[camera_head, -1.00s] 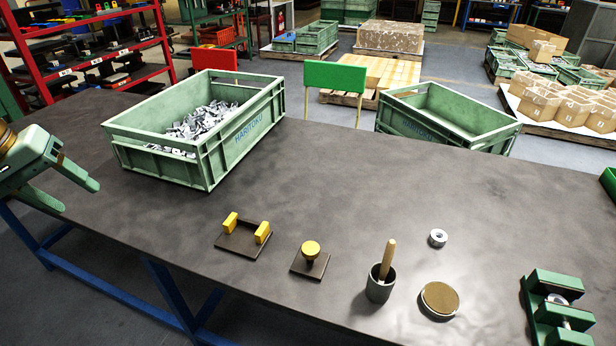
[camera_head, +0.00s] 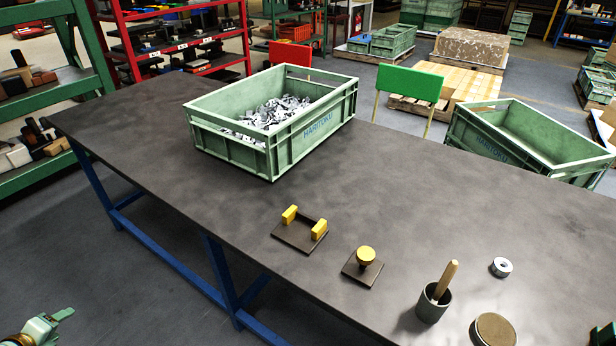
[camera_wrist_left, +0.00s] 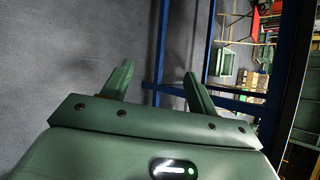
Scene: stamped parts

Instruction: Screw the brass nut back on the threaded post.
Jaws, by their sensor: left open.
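I cannot make out a bare threaded post or a clearly brass nut. A small silvery ring (camera_head: 501,267), nut-like, lies flat on the table at the right. A yellow round knob (camera_head: 365,254) stands upright on a dark square plate (camera_head: 362,272); any thread under it is too small to see. A round brass-coloured disc (camera_head: 495,330) lies at the lower right edge. My left gripper (camera_head: 62,318) is low at the lower left, off the table's front side and far from these things. In the left wrist view its fingers (camera_wrist_left: 160,82) are apart and empty.
A green crate of metal parts (camera_head: 230,154) stands on the dark table (camera_head: 130,120). A plate with two yellow blocks (camera_head: 299,236) and a grey cup holding a wooden stick (camera_head: 433,303) lie nearer. The table's left part is clear. Blue table legs (camera_head: 218,270) stand near my left gripper.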

